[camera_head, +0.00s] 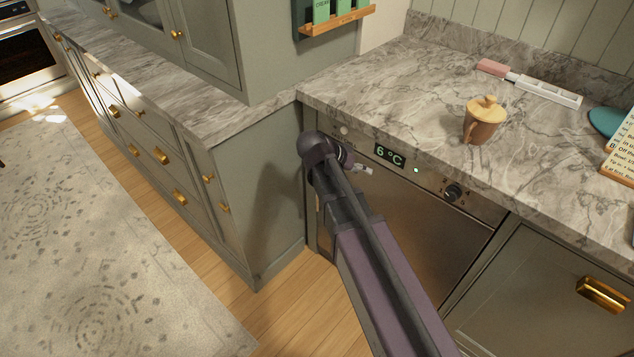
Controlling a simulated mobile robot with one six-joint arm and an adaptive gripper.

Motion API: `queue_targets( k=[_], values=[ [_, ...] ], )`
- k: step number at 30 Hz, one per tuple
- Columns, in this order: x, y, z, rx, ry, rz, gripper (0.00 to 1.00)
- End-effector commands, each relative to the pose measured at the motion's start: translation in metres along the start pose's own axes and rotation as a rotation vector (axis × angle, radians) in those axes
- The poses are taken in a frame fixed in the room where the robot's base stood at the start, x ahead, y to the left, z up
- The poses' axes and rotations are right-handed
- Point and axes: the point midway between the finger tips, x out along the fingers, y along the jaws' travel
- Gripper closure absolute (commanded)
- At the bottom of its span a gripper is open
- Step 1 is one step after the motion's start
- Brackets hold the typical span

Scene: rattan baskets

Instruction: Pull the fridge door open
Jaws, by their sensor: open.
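The fridge is a steel-fronted unit under the marble counter, with a green "6 °C" display and a dark knob on its top panel. Its door (425,232) looks shut, flush with the cabinets. My gripper (366,170) is at the upper left of the fridge front, just below and left of the display. It is small in the picture, and its fingers look open with nothing between them. My arm hides the left part of the door. I see no clear handle, and I cannot tell whether the gripper touches the door.
A green-grey cabinet (262,200) stands close on the left. A cabinet with a brass handle (603,293) is on the right. Wood floor is free in front.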

Motion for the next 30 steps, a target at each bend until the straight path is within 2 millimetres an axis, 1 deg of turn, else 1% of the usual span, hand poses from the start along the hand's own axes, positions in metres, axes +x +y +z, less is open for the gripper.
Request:
queue_targets(
  k=[1,13,20,30],
  values=[
    [0.007,-0.018,0.007,0.016,0.027,0.009,0.43],
    [0.003,-0.094,0.025,0.182,0.261,0.063,0.43],
    [-0.007,-0.138,0.039,0.284,0.403,0.064,0.43],
    [-0.029,-0.204,0.067,0.439,0.619,0.027,0.43]
  ],
)
